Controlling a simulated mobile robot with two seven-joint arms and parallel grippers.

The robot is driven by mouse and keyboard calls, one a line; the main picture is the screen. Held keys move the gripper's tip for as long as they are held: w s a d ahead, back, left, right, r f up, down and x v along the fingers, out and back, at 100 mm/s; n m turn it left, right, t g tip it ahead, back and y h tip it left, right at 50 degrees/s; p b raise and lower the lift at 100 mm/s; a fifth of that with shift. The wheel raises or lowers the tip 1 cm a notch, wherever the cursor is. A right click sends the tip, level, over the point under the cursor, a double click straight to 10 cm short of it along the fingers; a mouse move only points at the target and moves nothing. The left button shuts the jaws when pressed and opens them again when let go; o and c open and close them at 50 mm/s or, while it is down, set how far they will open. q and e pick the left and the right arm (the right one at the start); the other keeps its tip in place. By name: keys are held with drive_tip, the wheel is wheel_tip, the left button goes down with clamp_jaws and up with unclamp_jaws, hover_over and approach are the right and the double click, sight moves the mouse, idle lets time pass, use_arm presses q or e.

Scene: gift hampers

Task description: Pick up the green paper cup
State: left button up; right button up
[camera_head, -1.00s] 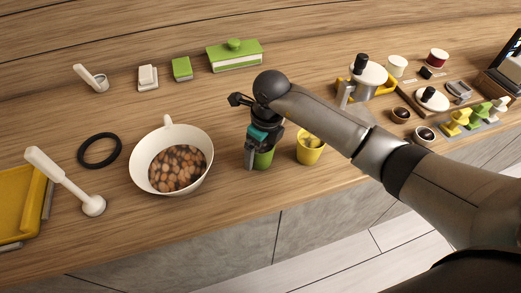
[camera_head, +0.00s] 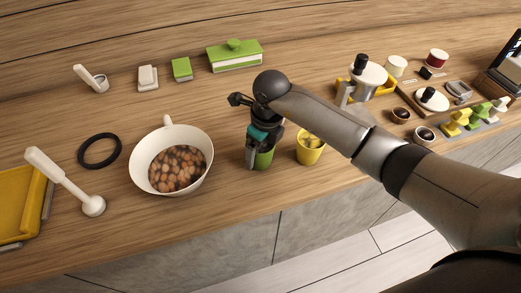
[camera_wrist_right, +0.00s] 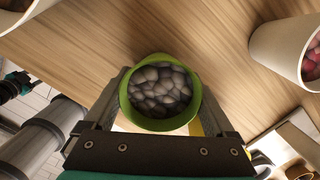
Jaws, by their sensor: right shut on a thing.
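The green paper cup (camera_head: 265,160) is upright near the front of the wooden counter, partly hidden by my right gripper (camera_head: 257,158). In the right wrist view the green cup (camera_wrist_right: 197,92) sits between the two fingers of my right gripper (camera_wrist_right: 158,100), one on each side. The fingers are shut on it. Several grey rounded pieces (camera_wrist_right: 158,90) fill the cup. I cannot tell whether the cup is clear of the counter. A dark and teal part at the left edge of the wrist view looks like my left gripper (camera_wrist_right: 14,86); its fingers are unclear.
A yellow cup (camera_head: 310,155) stands just right of the green cup. A white bowl (camera_head: 143,150) of brown pieces stands to its left. Green boxes (camera_head: 235,58) stand behind. Bare counter lies between.

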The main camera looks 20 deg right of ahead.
drive_tip(key=shift+r, duration=0.25)
wheel_tip(320, 180, up, 19)
drive_tip(key=shift+r+p, duration=0.2)
drive_tip(key=shift+p, duration=0.15)
idle(1.2)
drive_tip(key=shift+r, duration=0.1)
drive_tip(key=o, duration=1)
drive_tip(key=c, duration=1)
